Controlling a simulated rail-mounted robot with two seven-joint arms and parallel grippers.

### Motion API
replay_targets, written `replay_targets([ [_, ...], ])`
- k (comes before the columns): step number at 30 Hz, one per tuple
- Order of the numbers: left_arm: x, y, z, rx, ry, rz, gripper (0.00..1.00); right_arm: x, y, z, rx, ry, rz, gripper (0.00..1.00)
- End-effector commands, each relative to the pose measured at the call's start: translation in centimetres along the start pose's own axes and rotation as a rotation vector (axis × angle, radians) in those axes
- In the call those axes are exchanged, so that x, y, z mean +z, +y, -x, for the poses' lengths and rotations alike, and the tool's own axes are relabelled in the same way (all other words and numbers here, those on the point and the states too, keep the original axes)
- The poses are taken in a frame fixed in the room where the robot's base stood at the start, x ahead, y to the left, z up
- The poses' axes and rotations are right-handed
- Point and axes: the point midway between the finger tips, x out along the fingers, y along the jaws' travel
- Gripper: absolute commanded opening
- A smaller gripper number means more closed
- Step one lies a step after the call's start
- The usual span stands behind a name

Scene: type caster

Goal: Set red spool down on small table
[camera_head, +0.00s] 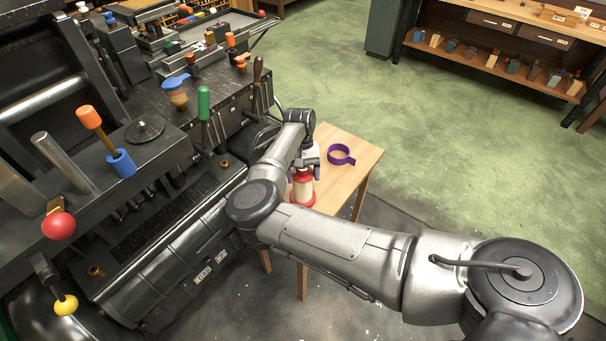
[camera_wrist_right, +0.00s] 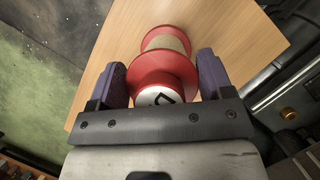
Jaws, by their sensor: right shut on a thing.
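The red spool (camera_head: 303,187) has red flanges and a pale middle. In the head view it is at the small wooden table (camera_head: 350,170), below my right gripper (camera_head: 306,165). In the right wrist view the spool (camera_wrist_right: 163,68) lies between the purple-padded fingers of my right gripper (camera_wrist_right: 163,88), which is shut on it. Its white end with a black mark faces the wrist camera. The wooden top (camera_wrist_right: 225,30) is behind it. I cannot tell whether the spool touches the table. My left gripper is not in view.
A purple ring-shaped object (camera_head: 341,154) is on the table, right of the gripper. The dark machine (camera_head: 165,250) with levers and coloured knobs stands close on the left. A shelf bench (camera_head: 500,50) stands at the back right. Green floor between is open.

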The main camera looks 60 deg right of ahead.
Motion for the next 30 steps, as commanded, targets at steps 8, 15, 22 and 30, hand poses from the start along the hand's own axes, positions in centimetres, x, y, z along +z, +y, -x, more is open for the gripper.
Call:
replay_targets([
  [8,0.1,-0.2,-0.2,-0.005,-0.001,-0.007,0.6,-0.1,0.0,-0.1,0.0,0.001,0.0,0.89],
  [15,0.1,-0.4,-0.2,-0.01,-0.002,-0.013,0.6,-0.1,0.0,-0.1,0.0,0.0,0.0,1.0],
  [22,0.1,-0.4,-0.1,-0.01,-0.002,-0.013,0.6,0.0,0.0,0.1,0.0,0.0,0.0,1.0],
  [30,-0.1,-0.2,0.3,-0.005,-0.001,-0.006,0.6,0.7,0.0,1.6,0.0,0.001,0.0,1.0],
])
